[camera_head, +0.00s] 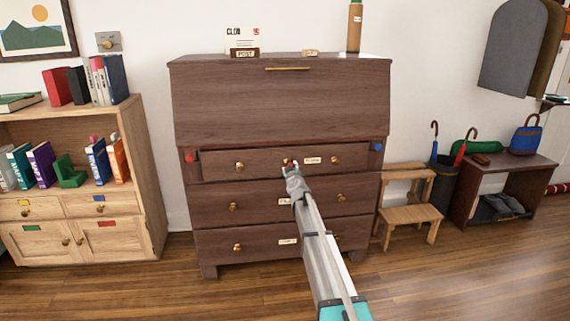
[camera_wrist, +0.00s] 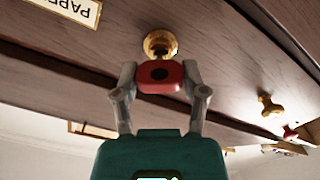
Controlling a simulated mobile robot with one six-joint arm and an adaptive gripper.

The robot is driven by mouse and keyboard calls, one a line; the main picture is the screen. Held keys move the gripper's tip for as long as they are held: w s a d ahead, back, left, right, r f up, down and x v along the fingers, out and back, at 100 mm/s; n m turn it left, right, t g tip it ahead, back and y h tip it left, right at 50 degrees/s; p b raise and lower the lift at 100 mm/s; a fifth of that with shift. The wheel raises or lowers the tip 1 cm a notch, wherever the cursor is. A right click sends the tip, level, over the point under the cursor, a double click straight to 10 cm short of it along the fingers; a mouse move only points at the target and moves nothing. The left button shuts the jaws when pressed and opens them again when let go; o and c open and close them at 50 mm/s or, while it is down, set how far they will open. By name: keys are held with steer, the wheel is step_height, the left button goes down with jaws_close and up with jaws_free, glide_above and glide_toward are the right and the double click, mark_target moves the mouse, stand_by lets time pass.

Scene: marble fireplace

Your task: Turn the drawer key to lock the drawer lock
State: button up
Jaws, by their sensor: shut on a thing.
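The drawer key (camera_wrist: 158,74) has a red head with a dark hole. It sits at the round brass drawer lock (camera_wrist: 160,43) on the front of the desk's top drawer (camera_head: 262,161). My gripper (camera_wrist: 160,82) is shut on the red key head, one grey finger on each side. In the wrist view the head lies with its long side across the picture. In the head view my gripper (camera_head: 291,172) reaches the middle of the top drawer and covers most of the key. The key's shaft is hidden, and I cannot tell how far the lock is turned.
Brass knobs (camera_head: 239,166) flank the lock, and a paper label (camera_head: 312,160) is beside it. A bookshelf (camera_head: 140,180) stands left of the desk. A wooden step stool (camera_head: 410,214) and a bench (camera_head: 468,195) stand right. The floor in front is clear.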

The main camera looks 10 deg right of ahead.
steer(key=shift+w, duration=0.1)
stand_by(0.3)
steer(key=m, duration=0.4)
steer(key=shift+m, duration=1.1)
steer(key=shift+m, duration=1.2)
steer(key=m, duration=0.3)
steer(key=shift+d+m, duration=0.1)
steer(key=shift+m, duration=0.3)
steer(key=c, duration=0.3)
jaws_close()
